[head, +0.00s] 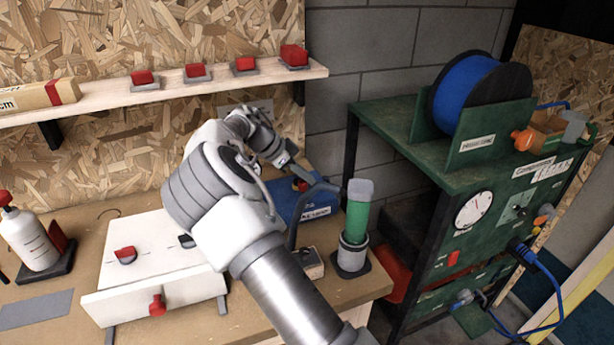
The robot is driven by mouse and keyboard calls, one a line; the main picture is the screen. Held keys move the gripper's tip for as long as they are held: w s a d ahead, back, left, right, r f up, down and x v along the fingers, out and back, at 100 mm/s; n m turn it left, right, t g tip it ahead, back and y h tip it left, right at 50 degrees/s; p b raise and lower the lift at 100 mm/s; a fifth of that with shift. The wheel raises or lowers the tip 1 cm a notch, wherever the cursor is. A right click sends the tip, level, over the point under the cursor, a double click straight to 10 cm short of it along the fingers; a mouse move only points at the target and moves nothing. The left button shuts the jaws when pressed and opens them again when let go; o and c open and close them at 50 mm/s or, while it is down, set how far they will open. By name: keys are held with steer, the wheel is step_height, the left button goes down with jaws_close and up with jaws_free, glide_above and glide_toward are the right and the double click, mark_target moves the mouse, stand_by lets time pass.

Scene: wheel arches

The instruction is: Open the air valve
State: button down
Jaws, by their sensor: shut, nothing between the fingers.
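The green compressor bench (450,190) stands at the right, with a labelled front panel that carries a round white gauge (473,210). A small plate with a lever-like part (515,212) is to the right of the gauge. A blue fitting (520,248) with a blue hose is below it, and a grey-blue fitting (465,297) sits lower on the front. I cannot tell which of these is the air valve, or its setting. My gripper (290,162) is shut and empty, above the workbench's back right part and well left of the panel. Its fingertips are small and partly unclear.
A clear-topped green cylinder (357,222) stands upright in a holder on the workbench, between my gripper and the compressor. A blue box (310,205) lies behind my arm. A shelf (200,82) with red-topped items runs above. A blue hose reel (470,95) tops the compressor bench.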

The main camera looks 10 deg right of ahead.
steer(key=shift+a, duration=0.1)
steer(key=d+b, duration=0.1)
steer(key=d, duration=0.3)
steer(key=shift+d, duration=0.3)
steer(key=v, duration=0.6)
steer(key=p+v, duration=0.1)
steer(key=v, duration=0.3)
steer(key=shift+w, duration=0.4)
steer(key=shift+a+r, duration=0.15)
steer(key=shift+a, duration=0.1)
